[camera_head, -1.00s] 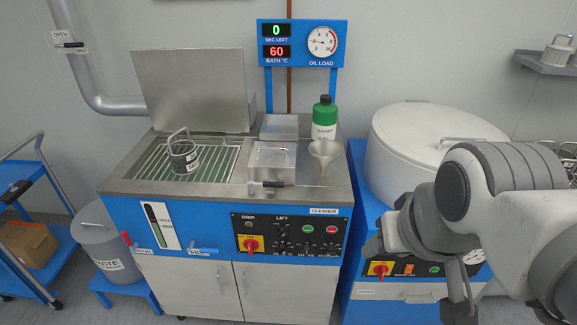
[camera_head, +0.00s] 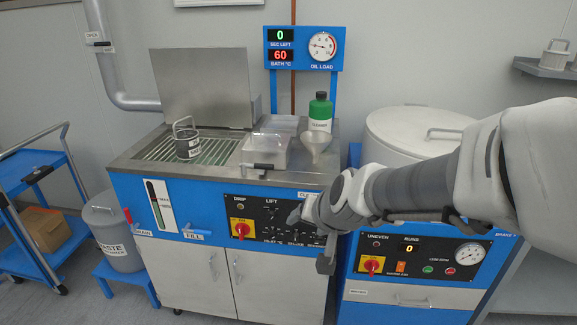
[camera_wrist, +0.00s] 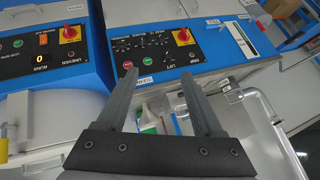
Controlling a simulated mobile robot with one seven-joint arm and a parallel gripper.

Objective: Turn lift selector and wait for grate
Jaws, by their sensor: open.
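The black control panel (camera_head: 266,222) is on the blue front of the washing station, with a LIFT label, small knobs and a red and yellow switch (camera_head: 241,229) at its left. The grate (camera_head: 212,150) lies in the open bath, with a dark basket (camera_head: 187,143) on it. My gripper (camera_head: 318,262) is in front of the panel's right side and hides part of it. In the wrist view my gripper (camera_wrist: 160,82) is open and empty, its fingers pointing at the panel (camera_wrist: 152,47). I cannot tell which knob is the lift selector's exact position.
A display (camera_head: 304,46) above reads 0 seconds left and bath 60. A white drum machine (camera_head: 415,135) stands at the right. A green and white bottle (camera_head: 320,112), a funnel (camera_head: 315,143) and a clear box (camera_head: 266,152) stand on the worktop. A blue cart (camera_head: 35,195) is at the left.

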